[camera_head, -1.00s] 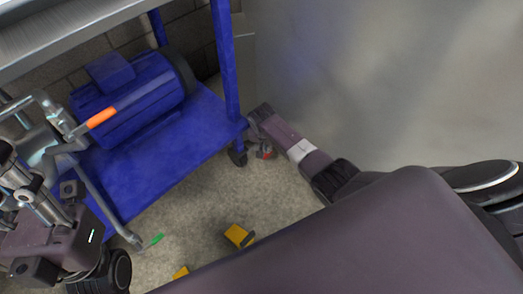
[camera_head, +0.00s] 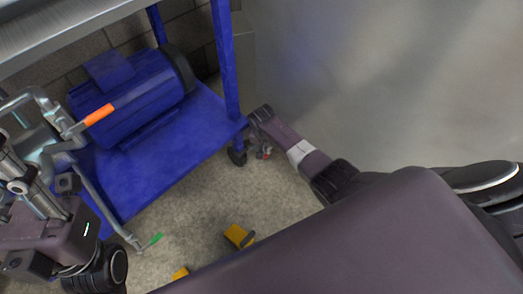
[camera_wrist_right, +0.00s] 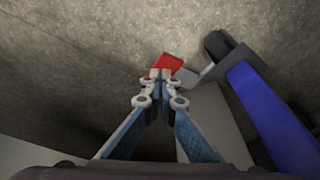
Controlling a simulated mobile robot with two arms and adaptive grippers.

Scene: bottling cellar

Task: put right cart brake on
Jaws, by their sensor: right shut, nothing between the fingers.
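The blue cart (camera_head: 160,170) stands at the left in the head view. Its near right leg ends in a dark caster (camera_head: 237,156), which also shows in the right wrist view (camera_wrist_right: 222,45). A red brake pedal (camera_wrist_right: 169,62) sits beside that caster, on a grey bracket. My right gripper (camera_wrist_right: 160,76) is shut and empty, its fingertips right at the pedal's edge and partly covering it. I cannot tell whether they touch. In the head view the right gripper (camera_head: 265,152) is small, low by the caster. My left gripper (camera_head: 18,175) is at the left edge; its finger state is unclear.
A blue motor (camera_head: 135,95) lies on the cart's lower shelf. A grey metal surface (camera_head: 370,80) rises right of my right arm.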

